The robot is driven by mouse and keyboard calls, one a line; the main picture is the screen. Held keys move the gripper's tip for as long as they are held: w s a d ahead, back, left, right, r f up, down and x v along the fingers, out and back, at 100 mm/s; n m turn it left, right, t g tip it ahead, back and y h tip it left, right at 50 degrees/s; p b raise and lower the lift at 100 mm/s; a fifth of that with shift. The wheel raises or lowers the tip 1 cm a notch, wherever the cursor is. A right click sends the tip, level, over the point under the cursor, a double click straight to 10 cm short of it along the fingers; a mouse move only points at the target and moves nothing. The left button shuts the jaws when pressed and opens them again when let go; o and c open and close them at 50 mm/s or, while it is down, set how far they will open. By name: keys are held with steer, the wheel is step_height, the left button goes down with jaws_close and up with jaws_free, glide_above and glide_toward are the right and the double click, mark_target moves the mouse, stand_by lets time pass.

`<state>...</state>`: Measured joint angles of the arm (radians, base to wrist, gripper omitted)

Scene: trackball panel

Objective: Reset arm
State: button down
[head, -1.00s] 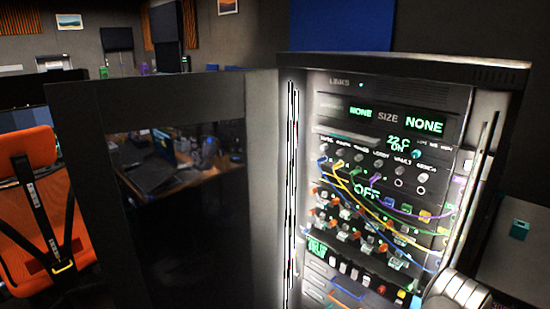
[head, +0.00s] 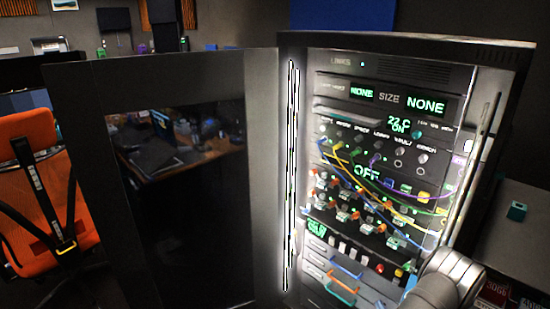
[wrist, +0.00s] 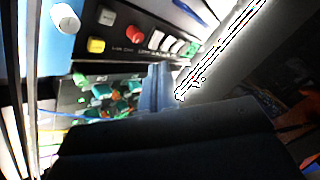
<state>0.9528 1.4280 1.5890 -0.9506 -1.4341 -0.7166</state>
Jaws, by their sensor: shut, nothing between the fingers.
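My gripper (wrist: 160,88) shows in the wrist view as a dark body across the bottom with narrow bluish fingers at its upper middle. The fingers are shut with nothing between them. They are close to the rack's panel, but I cannot tell whether they touch it. In the head view a pale rounded link of my arm (head: 446,282) is at the lower right, in front of the rack (head: 335,62). My gripper is not visible there. The rack front has lit displays, knobs, cables and switches.
The rack's open door (head: 262,150), with a dark glass pane, stands to the left. Coloured cables (head: 375,185) hang across the rack front. Handled drawers (head: 342,278) are low in the rack. An orange chair (head: 30,190) is at far left.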

steer(key=shift+s+a+m+g+h, duration=0.5)
steer(key=shift+a+m+g+h, duration=0.25)
steer(key=shift+m+h, duration=1.8)
steer(key=shift+s+a+m+g+h, duration=0.6)
steer(key=shift+m+h, duration=1)
steer(key=shift+m, duration=1.9)
steer(key=shift+s+a+m+g+h, duration=0.4)
steer(key=shift+a+m+g+h, duration=0.4)
steer(key=shift+m+h, duration=1.75)
steer(key=shift+f+m+y, duration=0.1)
steer(key=shift+m+y, duration=0.4)
